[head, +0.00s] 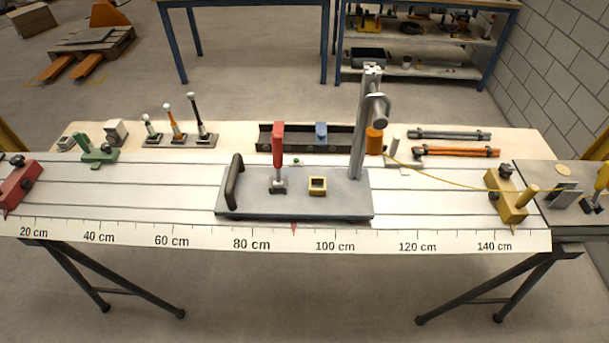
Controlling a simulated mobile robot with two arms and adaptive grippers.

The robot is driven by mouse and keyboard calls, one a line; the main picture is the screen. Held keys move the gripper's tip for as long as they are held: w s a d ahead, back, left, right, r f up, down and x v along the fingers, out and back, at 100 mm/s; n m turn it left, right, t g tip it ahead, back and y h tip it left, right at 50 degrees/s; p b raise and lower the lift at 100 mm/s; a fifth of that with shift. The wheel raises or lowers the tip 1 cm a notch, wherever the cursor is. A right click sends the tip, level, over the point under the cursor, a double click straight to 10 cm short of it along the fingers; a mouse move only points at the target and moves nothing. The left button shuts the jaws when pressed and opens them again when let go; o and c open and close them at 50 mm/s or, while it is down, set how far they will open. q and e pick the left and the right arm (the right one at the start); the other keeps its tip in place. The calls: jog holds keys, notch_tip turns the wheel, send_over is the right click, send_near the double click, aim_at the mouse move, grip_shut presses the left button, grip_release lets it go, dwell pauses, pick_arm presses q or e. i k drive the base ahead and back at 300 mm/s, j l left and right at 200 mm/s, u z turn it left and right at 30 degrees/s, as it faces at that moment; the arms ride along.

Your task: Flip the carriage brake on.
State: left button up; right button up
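The carriage (340,205) is a grey plate on the grooved white bench, with a black handle (235,182) at its left end. A lever with a red grip (278,145) stands upright on a small metal base on the carriage; it looks like the brake. A small yellow-rimmed square block (317,186) sits to its right. A metal post (361,120) rises at the carriage's right end. The red pointer below the carriage (293,226) stands near 90 cm on the scale. Neither of my grippers can be made out in this view.
A red block (20,187) stands at the far left and a yellow block (507,195) at the right. A yellow cord (440,182) runs right from the post.

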aim_at(277, 140)
jog(key=k+j+z, duration=0.15)
jog(key=j, duration=0.3)
jog(key=k+j+z, duration=0.2)
jog(key=j, duration=0.2)
jog(key=k+j+z, duration=0.15)
jog(key=k+j, duration=0.15)
jog(key=k+j+z, duration=0.15)
jog(key=j, duration=0.35)
jog(key=k, duration=0.1)
